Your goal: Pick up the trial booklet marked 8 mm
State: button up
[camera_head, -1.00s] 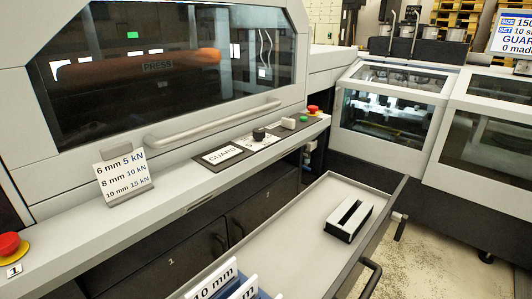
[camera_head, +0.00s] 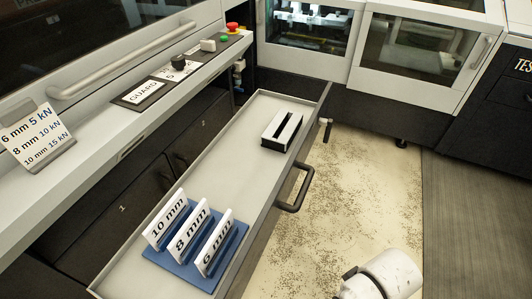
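The trial booklet marked 8 mm (camera_head: 188,231) stands upright in a blue rack (camera_head: 233,252) in the open drawer, at the lower middle of the head view. It is the middle one of three. The booklet marked 10 mm (camera_head: 165,219) stands to its left and the booklet marked 6 mm (camera_head: 214,242) to its right. All three lean slightly. A white rounded part of my arm shows at the bottom right, outside the drawer. My gripper is not in view.
The drawer (camera_head: 226,142) is pulled out, with a black handle (camera_head: 297,187) on its right side. A white slotted block (camera_head: 282,130) lies at its far end. The press ledge (camera_head: 100,135) runs along the left. Floor to the right is clear.

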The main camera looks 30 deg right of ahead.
aim_at(185, 238)
jog(key=k+l+u, duration=0.2)
jog(key=l+u, duration=0.15)
jog(key=k+l+u, duration=0.2)
jog(key=l+u, duration=0.15)
jog(key=l, duration=0.1)
